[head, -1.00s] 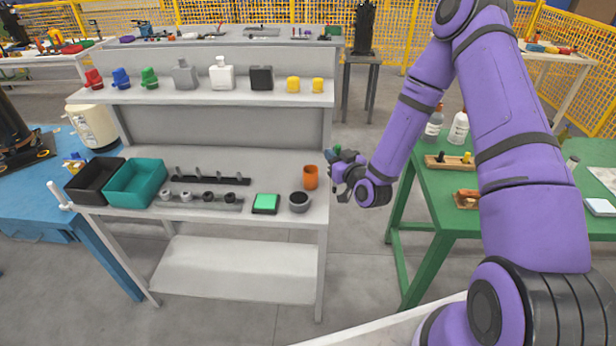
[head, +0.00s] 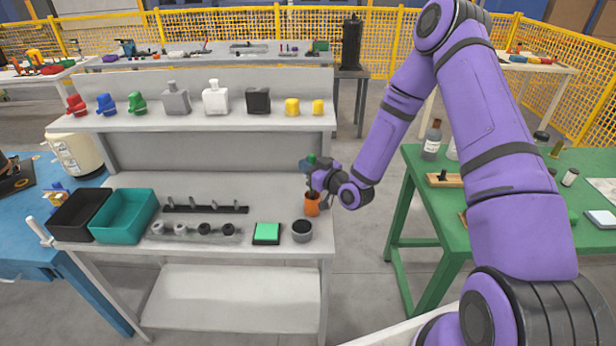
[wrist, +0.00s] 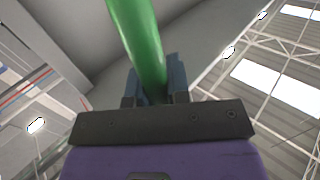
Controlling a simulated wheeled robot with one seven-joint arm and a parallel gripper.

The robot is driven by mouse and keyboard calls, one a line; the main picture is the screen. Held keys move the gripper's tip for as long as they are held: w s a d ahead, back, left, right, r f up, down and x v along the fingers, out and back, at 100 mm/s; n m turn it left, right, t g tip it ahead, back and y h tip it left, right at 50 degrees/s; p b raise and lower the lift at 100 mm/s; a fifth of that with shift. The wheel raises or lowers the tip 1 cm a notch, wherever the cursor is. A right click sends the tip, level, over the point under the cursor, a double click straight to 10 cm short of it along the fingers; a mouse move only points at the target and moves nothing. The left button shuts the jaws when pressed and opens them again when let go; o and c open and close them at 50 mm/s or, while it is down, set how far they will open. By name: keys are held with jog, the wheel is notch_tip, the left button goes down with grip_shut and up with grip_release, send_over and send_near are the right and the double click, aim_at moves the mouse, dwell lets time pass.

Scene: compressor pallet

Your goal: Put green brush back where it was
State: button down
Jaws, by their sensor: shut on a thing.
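The green brush (wrist: 138,40) is held between my gripper's two fingers (wrist: 157,85) in the wrist view. In the head view only a small green top (head: 311,158) shows above my gripper (head: 314,178). My gripper is shut on the brush, at the right end of the shelf's middle board. An orange cup (head: 311,206) stands directly below the gripper. The brush's lower end is hidden or too small to make out, so I cannot tell whether it is inside the cup.
A dark grey round pot (head: 302,232) and a green pad (head: 266,232) are in front of the cup. Black (head: 72,228) and teal (head: 112,226) bins stand at the left. The upper shelf board (head: 200,124) overhangs behind. A green table (head: 425,200) is at the right.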

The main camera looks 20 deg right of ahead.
jog(key=shift+f, duration=2.05)
jog(key=c, duration=1.1)
grip_release()
